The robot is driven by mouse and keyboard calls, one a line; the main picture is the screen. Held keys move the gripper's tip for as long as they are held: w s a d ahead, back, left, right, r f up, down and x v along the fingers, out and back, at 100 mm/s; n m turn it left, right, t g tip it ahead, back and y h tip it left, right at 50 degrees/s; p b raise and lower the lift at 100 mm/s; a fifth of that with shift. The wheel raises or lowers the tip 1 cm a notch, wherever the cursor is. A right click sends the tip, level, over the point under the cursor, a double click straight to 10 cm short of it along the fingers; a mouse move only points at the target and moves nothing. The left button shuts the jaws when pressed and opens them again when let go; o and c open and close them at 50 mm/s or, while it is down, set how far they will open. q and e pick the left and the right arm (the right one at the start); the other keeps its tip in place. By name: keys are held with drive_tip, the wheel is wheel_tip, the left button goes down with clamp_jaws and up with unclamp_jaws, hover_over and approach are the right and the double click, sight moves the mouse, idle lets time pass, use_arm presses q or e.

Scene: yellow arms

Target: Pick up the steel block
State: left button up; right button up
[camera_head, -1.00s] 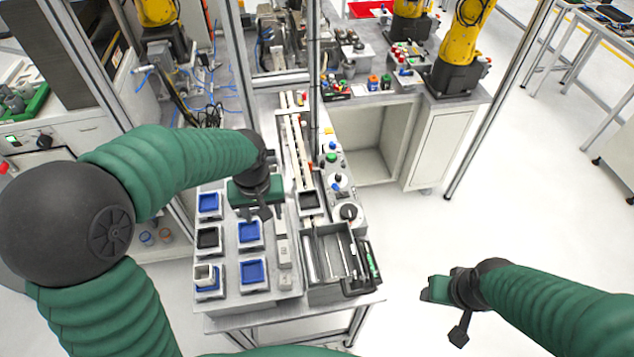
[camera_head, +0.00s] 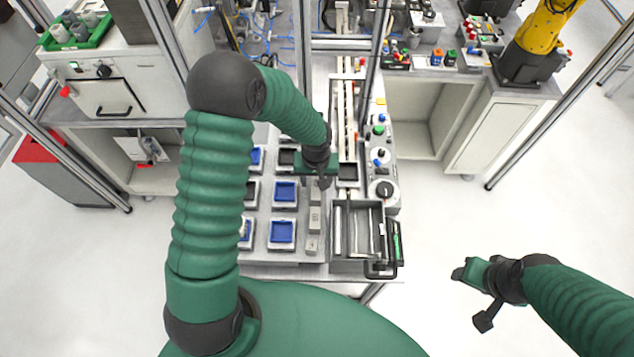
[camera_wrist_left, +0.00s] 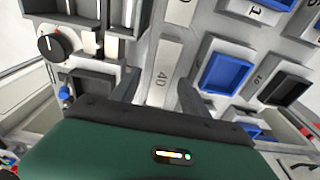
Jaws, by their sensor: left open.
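A small light-grey block, which looks like the steel block (camera_head: 243,231), sits at the lower-left blue-lined socket of the grey fixture plate (camera_head: 262,256). My left arm hides most of it in the head view. I cannot pick it out in the left wrist view. My left gripper (camera_head: 322,183) is over the plate's upper right, up and to the right of that block. In the left wrist view its two fingers (camera_wrist_left: 158,95) are apart, with a grey strip marked 40 (camera_wrist_left: 161,72) below them. My right gripper (camera_head: 480,293) hangs over the floor at right; its jaw state is unclear.
Several blue and black sockets (camera_head: 282,231) line the plate. A grey bin with rods (camera_head: 357,225) and a control panel with knobs (camera_head: 383,189) stand to its right. A metal frame post (camera_head: 376,60) rises behind. Floor at right is clear.

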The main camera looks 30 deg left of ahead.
use_arm(q)
drive_tip(key=shift+s+a+f, duration=0.1)
drive_tip(key=shift+s+f, duration=0.05)
drive_tip(key=shift+f, duration=0.3)
drive_tip(key=shift+s+a+f, duration=0.1)
drive_tip(key=shift+f, duration=0.35)
drive_tip(key=shift+w+d, duration=0.2)
drive_tip(key=shift+d, duration=0.15)
drive_tip(key=c, duration=0.7)
clamp_jaws()
drive_tip(key=shift+a, duration=0.2)
